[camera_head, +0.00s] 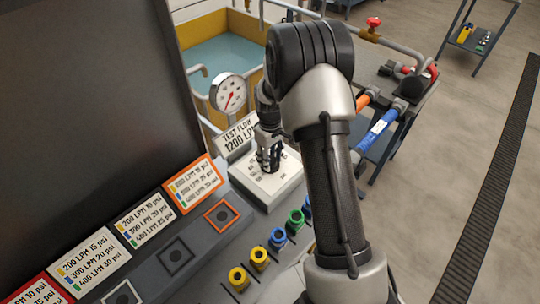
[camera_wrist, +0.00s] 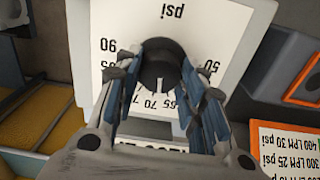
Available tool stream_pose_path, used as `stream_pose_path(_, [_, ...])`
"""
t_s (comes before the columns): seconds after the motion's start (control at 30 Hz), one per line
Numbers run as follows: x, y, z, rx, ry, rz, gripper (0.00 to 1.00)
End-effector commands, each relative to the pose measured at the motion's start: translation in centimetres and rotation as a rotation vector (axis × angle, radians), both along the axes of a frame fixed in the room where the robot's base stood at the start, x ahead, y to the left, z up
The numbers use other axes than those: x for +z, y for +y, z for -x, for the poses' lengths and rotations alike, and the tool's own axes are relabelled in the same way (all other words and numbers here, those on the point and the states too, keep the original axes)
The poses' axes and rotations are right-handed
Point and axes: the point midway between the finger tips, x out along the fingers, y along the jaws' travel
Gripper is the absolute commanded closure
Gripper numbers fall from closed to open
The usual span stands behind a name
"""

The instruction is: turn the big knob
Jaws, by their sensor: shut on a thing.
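The big knob (camera_wrist: 160,60) is a round black knob with a white pointer line on a white dial plate (camera_wrist: 110,22) marked in psi. In the wrist view my gripper (camera_wrist: 163,62) has one finger on each side of the knob and is shut on it. The pointer line sits between the 65 and 70 marks. In the head view my gripper (camera_head: 268,155) reaches down onto the white dial box (camera_head: 285,183) and mostly hides the knob. A sign reading "TEST FLOW 1200" (camera_head: 238,138) stands behind the box.
A pressure gauge (camera_head: 228,93) stands just behind the sign. Yellow, blue and green fittings (camera_head: 259,257) line the panel's front edge. Flow and psi cards (camera_head: 193,183) stand to the left below a dark screen (camera_head: 80,90). A blue and an orange hose (camera_head: 378,132) lie at right.

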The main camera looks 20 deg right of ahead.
Motion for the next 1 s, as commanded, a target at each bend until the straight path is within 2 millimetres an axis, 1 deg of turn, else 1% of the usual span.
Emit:
stream_pose_path(0.7, [0.06, 0.00, 0.00, -0.673, 0.000, 0.000, 0.87])
stream_pose_path(1.0, [0.02, 0.00, -0.01, -0.890, 0.000, 0.000, 0.87])
